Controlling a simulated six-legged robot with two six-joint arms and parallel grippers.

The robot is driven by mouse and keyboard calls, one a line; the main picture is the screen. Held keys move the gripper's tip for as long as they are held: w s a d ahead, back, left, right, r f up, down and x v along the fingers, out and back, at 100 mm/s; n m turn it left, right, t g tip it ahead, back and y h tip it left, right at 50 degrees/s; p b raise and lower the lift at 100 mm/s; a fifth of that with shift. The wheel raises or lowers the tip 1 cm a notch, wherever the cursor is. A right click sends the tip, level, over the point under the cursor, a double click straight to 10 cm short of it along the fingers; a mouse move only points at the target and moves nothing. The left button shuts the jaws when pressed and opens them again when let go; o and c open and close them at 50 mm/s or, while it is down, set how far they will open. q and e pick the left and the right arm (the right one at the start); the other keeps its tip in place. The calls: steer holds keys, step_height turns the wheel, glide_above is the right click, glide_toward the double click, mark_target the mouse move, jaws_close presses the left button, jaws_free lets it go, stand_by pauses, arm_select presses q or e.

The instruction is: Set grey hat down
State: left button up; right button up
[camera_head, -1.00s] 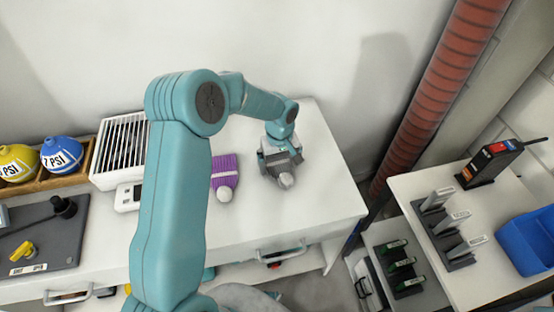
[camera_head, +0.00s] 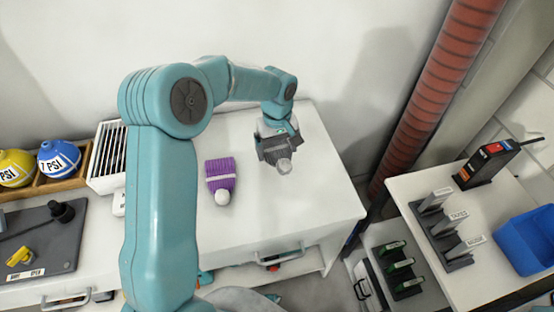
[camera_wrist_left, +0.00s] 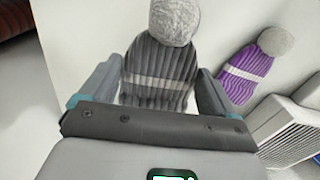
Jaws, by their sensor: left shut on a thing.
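The grey hat (camera_wrist_left: 160,72), ribbed with a pale band and a light pompom, is between the two fingers of my left gripper (camera_wrist_left: 160,88) in the left wrist view. In the head view, my left gripper (camera_head: 280,154) is shut on it over the right part of the white table (camera_head: 315,205). Mostly the hat's pompom (camera_head: 284,166) shows there; the gripper hides much of the rest. I cannot tell whether the hat touches the table. My right gripper is not in view.
A purple hat (camera_head: 221,178) with a white band and pompom lies left of the gripper; it also shows in the left wrist view (camera_wrist_left: 247,75). A white slatted box (camera_head: 107,155) stands farther left. The table is clear around the grey hat.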

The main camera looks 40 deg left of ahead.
mark_target(277, 151)
arm_select(q)
step_height(277, 151, up, 15)
steer(key=a+n+p, duration=0.1)
steer(key=n, duration=0.3)
steer(key=s+a+r+n+p, duration=0.15)
steer(key=s+a+n, duration=0.25)
steer(key=a, duration=0.5)
steer(key=s+a+r+n+p, duration=0.15)
steer(key=s+a+n, duration=0.25)
steer(key=a, duration=0.5)
steer(key=s+a+r+n+p, duration=0.25)
steer(key=s+a+n, duration=0.25)
steer(key=s+a, duration=1)
steer(key=f, duration=0.5)
steer(key=s+f, duration=0.1)
steer(key=f, duration=0.4)
steer(key=d+f+b, duration=0.1)
steer(key=f, duration=0.4)
steer(key=shift+s, duration=0.3)
step_height(277, 151, down, 5)
steer(key=shift+a+f, duration=0.1)
